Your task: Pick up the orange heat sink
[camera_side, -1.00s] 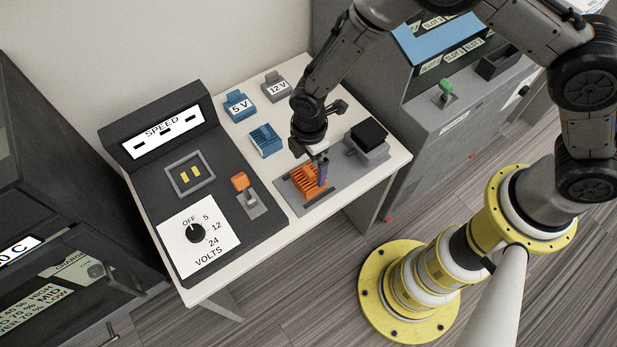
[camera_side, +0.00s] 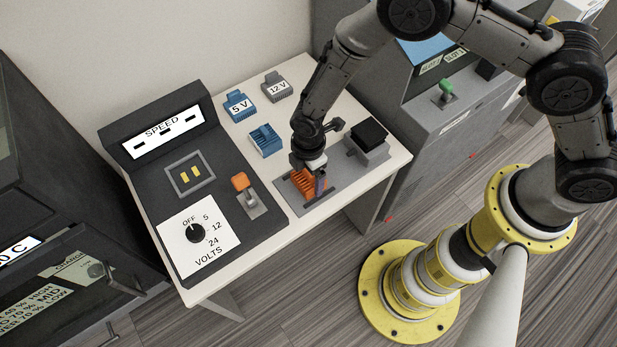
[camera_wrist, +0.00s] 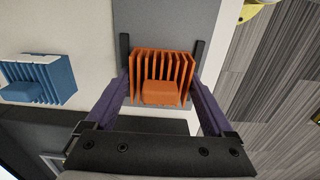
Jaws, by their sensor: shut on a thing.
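The orange heat sink (camera_side: 301,184) has upright fins and sits on a grey plate (camera_side: 322,197) on the white table. In the wrist view the heat sink (camera_wrist: 160,77) lies between the two purple fingers of my gripper (camera_wrist: 160,88), its raised block toward the camera. My gripper (camera_side: 312,186) is lowered over it in the side view, with one finger at its right side. The fingers are shut on the heat sink. The far finger is hidden in the side view. No clear gap shows between the heat sink and the plate.
A blue heat sink (camera_side: 265,141) stands behind and left. Blocks marked 5 V (camera_side: 239,106) and 12 V (camera_side: 276,88) are farther back. A black-topped grey block (camera_side: 368,140) stands close on the right. A dark control panel (camera_side: 214,158) with an orange-topped lever (camera_side: 241,183) is left.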

